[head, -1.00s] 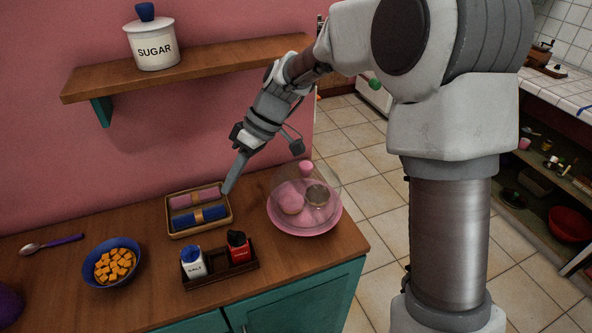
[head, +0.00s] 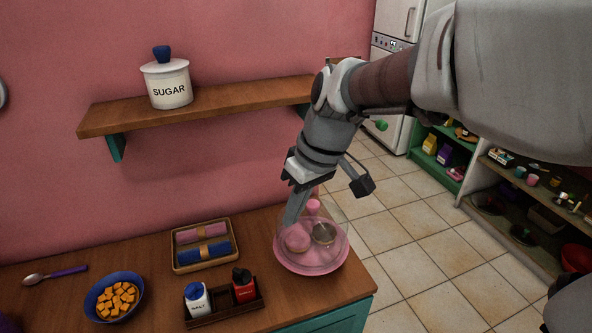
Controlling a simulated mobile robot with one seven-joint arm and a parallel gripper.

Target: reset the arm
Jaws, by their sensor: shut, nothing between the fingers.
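My gripper (head: 291,222) points down in front of the pink wall, with its shut fingertips showing over the left edge of the glass-covered pink plate. No object shows between the fingers. I cannot tell whether the fingertips touch the glass cover or only overlap it in the picture. My arm reaches in from the upper right.
A lidded sugar pot (head: 167,80) stands on the wooden wall shelf (head: 215,107). On the counter are a napkin tray (head: 176,268), a salt-and-pepper rack (head: 228,311), a blue bowl (head: 92,302) of orange cubes, a spoon (head: 55,275) and the pink plate (head: 337,262). Floor shows at right.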

